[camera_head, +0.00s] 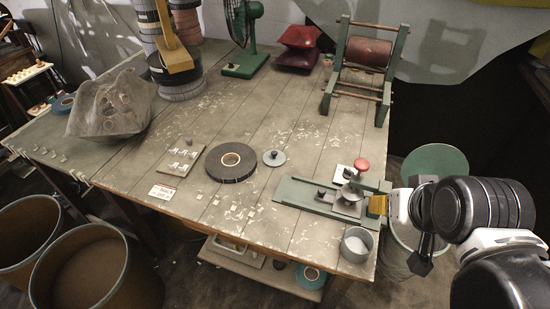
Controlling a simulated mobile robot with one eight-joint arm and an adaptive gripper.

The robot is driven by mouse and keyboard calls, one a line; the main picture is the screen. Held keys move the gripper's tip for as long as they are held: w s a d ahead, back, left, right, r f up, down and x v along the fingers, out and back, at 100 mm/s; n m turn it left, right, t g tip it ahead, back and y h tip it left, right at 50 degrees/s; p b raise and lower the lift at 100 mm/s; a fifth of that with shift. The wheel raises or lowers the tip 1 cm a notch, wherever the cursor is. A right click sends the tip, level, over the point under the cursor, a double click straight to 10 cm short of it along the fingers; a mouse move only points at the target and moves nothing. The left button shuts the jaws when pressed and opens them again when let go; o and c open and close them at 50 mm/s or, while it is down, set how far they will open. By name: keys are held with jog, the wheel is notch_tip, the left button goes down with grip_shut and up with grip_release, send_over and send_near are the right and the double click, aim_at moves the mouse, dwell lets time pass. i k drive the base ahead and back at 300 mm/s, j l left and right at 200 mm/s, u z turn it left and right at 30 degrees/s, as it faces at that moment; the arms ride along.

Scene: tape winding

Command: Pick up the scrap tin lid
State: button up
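A small round grey lid with a dark knob (274,157) lies flat on the wooden workbench (240,110), just right of a dark tape roll. It looks like the scrap tin lid. A small open grey tin (357,250) with whitish contents stands at the bench's front right corner. My gripper (421,262) hangs at the right, beyond the bench's right edge and well apart from the lid. It is dark and seen partly edge-on, so I cannot tell whether its fingers are open or shut. I see nothing held in it.
The tape roll (231,161) lies left of the lid. A green-based winding device (330,195) with a red knob stands between the lid and my arm. A roller frame (364,68) stands at the back right. Bare, scrap-strewn bench lies behind the lid.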

aim_at(272, 158)
jog(key=i+j+z, duration=0.15)
jog(key=j+z, duration=0.2)
jog(key=j, duration=0.35)
jog(key=j+z, duration=0.35)
jog(key=j, duration=0.35)
jog(key=j+z, duration=0.35)
jog(key=j, duration=0.45)
